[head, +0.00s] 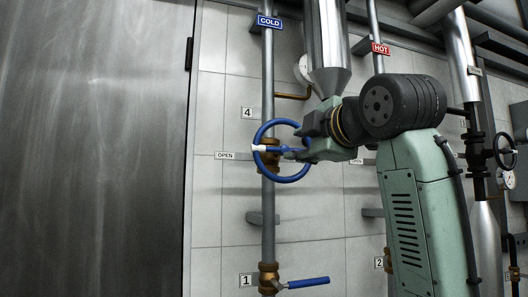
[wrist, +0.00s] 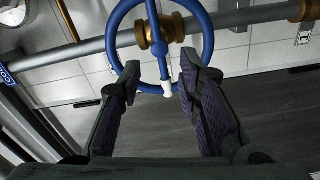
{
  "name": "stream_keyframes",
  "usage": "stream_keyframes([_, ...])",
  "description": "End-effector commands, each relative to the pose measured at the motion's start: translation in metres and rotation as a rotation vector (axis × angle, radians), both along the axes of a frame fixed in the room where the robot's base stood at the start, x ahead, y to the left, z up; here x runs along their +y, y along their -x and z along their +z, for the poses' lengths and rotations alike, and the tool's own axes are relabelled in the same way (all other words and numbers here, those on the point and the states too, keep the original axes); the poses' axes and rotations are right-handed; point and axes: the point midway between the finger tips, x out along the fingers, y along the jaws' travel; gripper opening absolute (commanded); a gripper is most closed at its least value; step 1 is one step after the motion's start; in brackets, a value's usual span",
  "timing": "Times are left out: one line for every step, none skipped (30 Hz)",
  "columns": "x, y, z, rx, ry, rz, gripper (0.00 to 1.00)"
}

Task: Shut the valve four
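Valve four is a blue handwheel (head: 264,128) on a brass body on the vertical cold pipe, below the "4" plate (head: 247,113). In the wrist view the wheel (wrist: 119,25) is ahead, and my gripper (wrist: 163,70) is open, one finger on each side of the white-marked spoke. I cannot tell whether the fingers touch it.
A blue lever valve (head: 308,283) with plate "1" (head: 246,280) sits lower on the same pipe. A dark handwheel (head: 505,150) is at the far right. A silver jacketed pipe (head: 327,40) runs behind my arm. A large metal panel (head: 95,150) fills the left.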

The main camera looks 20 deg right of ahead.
Motion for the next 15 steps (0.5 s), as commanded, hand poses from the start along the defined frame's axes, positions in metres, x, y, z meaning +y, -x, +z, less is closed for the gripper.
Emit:
stream_keyframes([-0.002, -0.001, 0.001, 0.005, 0.003, -0.004, 0.32])
stream_keyframes([-0.002, -0.003, 0.001, 0.007, 0.003, -0.004, 0.32])
stream_keyframes([-0.002, -0.007, 0.002, 0.007, 0.003, -0.003, 0.32])
stream_keyframes([-0.001, -0.012, 0.002, 0.006, 0.002, -0.002, 0.32])
stream_keyframes([-0.001, -0.016, 0.002, 0.007, 0.001, -0.002, 0.32])
stream_keyframes([0.000, -0.024, 0.002, 0.008, 0.001, 0.000, 0.32])
stream_keyframes([0.000, -0.029, 0.003, 0.007, 0.001, -0.001, 0.32])
stream_keyframes([0.000, -0.035, 0.003, 0.007, 0.000, -0.001, 0.32])
stream_keyframes([0.000, -0.043, 0.003, 0.006, 0.000, -0.002, 0.32])
stream_keyframes([0.000, -0.049, 0.003, 0.006, 0.000, -0.002, 0.32])
stream_keyframes([0.001, -0.055, 0.003, 0.006, 0.000, -0.002, 0.32])
stream_keyframes([0.001, -0.063, 0.003, 0.006, 0.000, -0.001, 0.32])
stream_keyframes([0.001, -0.068, 0.003, 0.006, 0.000, -0.001, 0.32])
stream_keyframes([0.002, -0.073, 0.003, 0.005, 0.000, -0.001, 0.32])
stream_keyframes([0.002, -0.080, 0.003, 0.005, 0.001, -0.001, 0.32])
